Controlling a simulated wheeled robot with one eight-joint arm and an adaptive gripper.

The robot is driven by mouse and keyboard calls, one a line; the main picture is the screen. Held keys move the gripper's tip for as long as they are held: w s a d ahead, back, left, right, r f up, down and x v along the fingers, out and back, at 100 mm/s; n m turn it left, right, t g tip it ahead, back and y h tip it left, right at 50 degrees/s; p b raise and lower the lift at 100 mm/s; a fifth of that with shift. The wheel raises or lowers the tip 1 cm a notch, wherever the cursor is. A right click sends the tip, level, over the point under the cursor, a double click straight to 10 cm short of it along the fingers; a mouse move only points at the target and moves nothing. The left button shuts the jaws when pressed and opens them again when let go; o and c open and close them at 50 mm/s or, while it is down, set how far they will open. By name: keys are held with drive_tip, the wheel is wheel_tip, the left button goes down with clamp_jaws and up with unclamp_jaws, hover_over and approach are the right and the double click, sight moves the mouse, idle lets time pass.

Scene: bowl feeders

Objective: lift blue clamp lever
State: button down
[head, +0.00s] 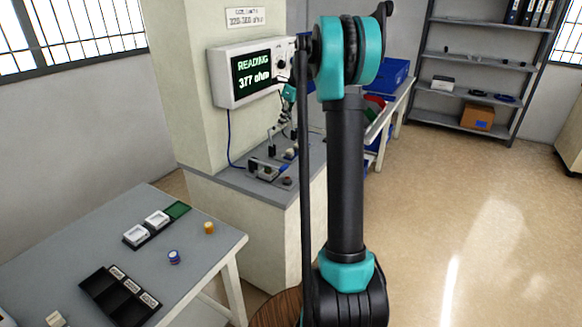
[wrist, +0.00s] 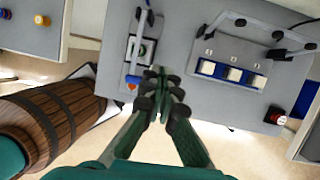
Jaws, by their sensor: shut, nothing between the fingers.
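The clamp lever is hard to make out. A small blue-tipped piece (wrist: 132,80) with a little orange on it shows in the wrist view, at the near end of a grey clamp fixture (wrist: 143,50). My gripper (wrist: 160,76) is just right of that piece, over the near edge of the bench. Its dark-padded fingers are together with nothing held between them. I cannot tell whether they touch the fixture. In the head view, my arm partly blocks the bench fixtures (head: 265,170), and the lever cannot be picked out there.
A second fixture (wrist: 250,50) with several blue and white blocks stands to the right, near a red button (wrist: 275,115). A meter (head: 251,72) reads 377 ohm. A wooden barrel (wrist: 60,115) stands lower left. A grey table (head: 60,250) holds trays and spools.

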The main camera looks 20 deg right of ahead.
drive_tip(key=s+d+f+t+y, duration=0.5)
drive_tip(key=s+d+f, duration=0.3)
drive_tip(key=s+f, duration=0.5)
drive_tip(key=shift+s+f+t, duration=0.2)
drive_tip(key=shift+s+t, duration=0.1)
drive_tip(key=shift+t, duration=0.6)
drive_tip(key=x, duration=1)
drive_tip(key=shift+r, duration=0.1)
